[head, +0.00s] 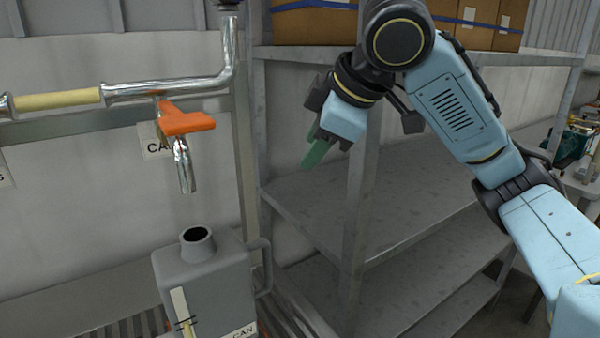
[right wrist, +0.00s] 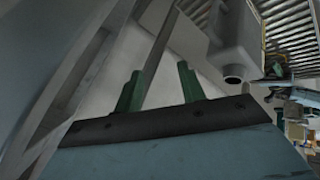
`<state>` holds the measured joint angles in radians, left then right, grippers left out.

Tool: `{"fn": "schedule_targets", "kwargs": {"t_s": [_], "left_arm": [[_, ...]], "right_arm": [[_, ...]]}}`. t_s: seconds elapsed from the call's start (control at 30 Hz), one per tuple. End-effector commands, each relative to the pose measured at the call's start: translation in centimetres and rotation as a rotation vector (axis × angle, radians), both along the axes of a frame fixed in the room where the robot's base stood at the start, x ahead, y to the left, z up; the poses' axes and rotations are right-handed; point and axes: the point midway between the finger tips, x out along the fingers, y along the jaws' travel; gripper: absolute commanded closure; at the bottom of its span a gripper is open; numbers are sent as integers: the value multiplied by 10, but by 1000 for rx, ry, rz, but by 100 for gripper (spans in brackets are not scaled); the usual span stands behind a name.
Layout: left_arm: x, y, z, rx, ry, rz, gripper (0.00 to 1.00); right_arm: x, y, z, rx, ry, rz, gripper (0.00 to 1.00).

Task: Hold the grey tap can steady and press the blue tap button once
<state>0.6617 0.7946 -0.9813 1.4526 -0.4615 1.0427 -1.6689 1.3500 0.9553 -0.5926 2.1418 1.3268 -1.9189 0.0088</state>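The grey can (head: 212,275) stands upright on a slatted stand, with its round open mouth below the tap and a handle on its right side. A label at its foot ends in "CAN". The chrome tap (head: 184,165) has an orange lever and hangs above the can, apart from it. The can also shows at the upper right of the right wrist view (right wrist: 238,30). My right gripper (head: 316,153) is in the air right of the tap and above the can, touching neither. In the right wrist view its green fingers (right wrist: 160,88) are apart with nothing between. No blue button is visible. My left gripper is out of view.
A grey metal shelf rack (head: 420,205) stands right of the can, its front post close to my right gripper. Cardboard boxes (head: 315,24) sit on its top shelf. A chrome pipe (head: 170,88) runs along the wall at the left. The air between tap and gripper is clear.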

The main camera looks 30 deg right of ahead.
Motion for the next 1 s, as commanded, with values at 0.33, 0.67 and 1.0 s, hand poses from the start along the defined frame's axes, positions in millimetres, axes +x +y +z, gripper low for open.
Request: {"fn": "schedule_targets", "kwargs": {"t_s": [0.33,0.67,1.0], "left_arm": [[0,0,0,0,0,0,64],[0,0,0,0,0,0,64],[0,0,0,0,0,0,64]], "right_arm": [[-5,31,-83,192,390,151,60],[3,45,-123,201,410,159,60],[16,65,-183,199,408,157,60]]}}
